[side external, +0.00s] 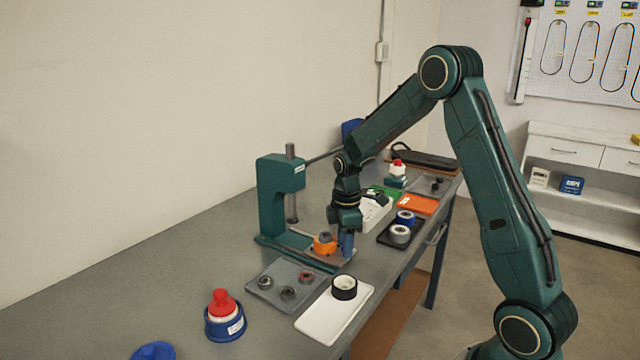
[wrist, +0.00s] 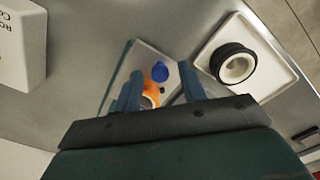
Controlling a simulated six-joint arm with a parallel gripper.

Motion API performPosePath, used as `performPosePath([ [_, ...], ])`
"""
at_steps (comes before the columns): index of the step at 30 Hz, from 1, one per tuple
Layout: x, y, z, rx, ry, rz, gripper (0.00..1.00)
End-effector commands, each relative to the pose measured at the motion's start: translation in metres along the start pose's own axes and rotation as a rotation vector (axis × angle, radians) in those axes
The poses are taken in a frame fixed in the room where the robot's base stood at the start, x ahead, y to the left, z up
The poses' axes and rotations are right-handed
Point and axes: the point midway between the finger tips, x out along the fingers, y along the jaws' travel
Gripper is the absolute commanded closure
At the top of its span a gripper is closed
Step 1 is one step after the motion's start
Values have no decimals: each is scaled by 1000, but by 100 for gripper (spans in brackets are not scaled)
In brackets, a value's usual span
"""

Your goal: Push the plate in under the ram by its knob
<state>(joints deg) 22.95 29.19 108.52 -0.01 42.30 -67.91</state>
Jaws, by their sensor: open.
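The press (side external: 268,200) is a green frame with a vertical steel ram (side external: 292,208). The plate (side external: 342,258) lies at the right end of the press base, out to the right of the ram. An orange part (side external: 323,246) with a dark piece on top sits on the plate. The blue knob (wrist: 160,72) stands on the plate (wrist: 147,58) in the wrist view, beside the orange part (wrist: 151,92). My gripper (side external: 347,250) is open above the plate. In the wrist view the knob appears between its fingertips (wrist: 161,74); contact cannot be told. In the side view the fingers hide the knob.
A grey tray (side external: 268,294) with small rings and a white tray (side external: 318,322) with a black ring (side external: 344,287) lie in front. A dark tray (side external: 386,237) with two rolls lies to the right. A red-topped blue pot (side external: 224,325) stands at front left.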

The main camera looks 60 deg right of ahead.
Motion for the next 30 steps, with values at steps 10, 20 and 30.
performPosePath([
  [10, 0, 0, 0, 0, 0, 0, 100],
  [20, 0, 11, -10, -2, 0, 1, 100],
  [30, 0, 41, -40, -2, 1, 3, 100],
])
